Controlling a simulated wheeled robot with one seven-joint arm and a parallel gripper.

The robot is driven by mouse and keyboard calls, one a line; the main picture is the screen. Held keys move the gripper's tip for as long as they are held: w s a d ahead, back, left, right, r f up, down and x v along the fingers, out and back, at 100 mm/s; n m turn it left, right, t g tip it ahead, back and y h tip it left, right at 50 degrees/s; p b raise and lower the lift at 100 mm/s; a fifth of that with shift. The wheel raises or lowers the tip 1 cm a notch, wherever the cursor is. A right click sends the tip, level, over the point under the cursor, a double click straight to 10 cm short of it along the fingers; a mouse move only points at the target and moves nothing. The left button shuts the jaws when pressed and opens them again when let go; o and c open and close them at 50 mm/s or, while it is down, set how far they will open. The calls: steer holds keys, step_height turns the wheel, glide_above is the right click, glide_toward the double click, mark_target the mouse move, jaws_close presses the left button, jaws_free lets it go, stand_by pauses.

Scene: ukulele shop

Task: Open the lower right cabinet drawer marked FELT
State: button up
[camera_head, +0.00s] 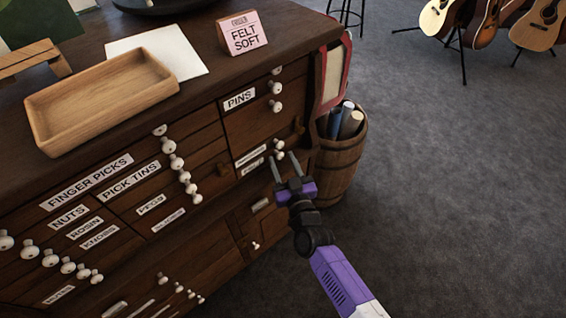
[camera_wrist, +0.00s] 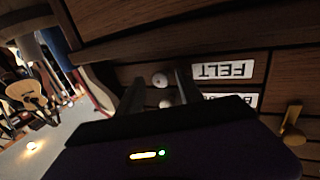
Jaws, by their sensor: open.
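The dark wooden cabinet (camera_head: 215,120) has a FELT label (camera_wrist: 222,70), upside down in the wrist view, beside a white round knob (camera_wrist: 160,80). In the head view the small lower right labels (camera_head: 252,167) are too small to read. My gripper (camera_head: 283,158) is open at the cabinet's lower right front. In the wrist view its fingers (camera_wrist: 160,76) stand on either side of the FELT knob, apart from it as far as I can see. A second white knob (camera_wrist: 165,103) also shows between the fingers. The FELT drawer looks shut.
A barrel (camera_head: 343,160) with rolled papers stands close to the right of the cabinet. A brass handle (camera_wrist: 291,118) sticks out near the labels. A wooden tray (camera_head: 60,130) and a FELT SOFT card (camera_head: 242,35) are on top.

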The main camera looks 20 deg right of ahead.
steer(key=shift+c, duration=0.2)
jaws_close()
stand_by(1.3)
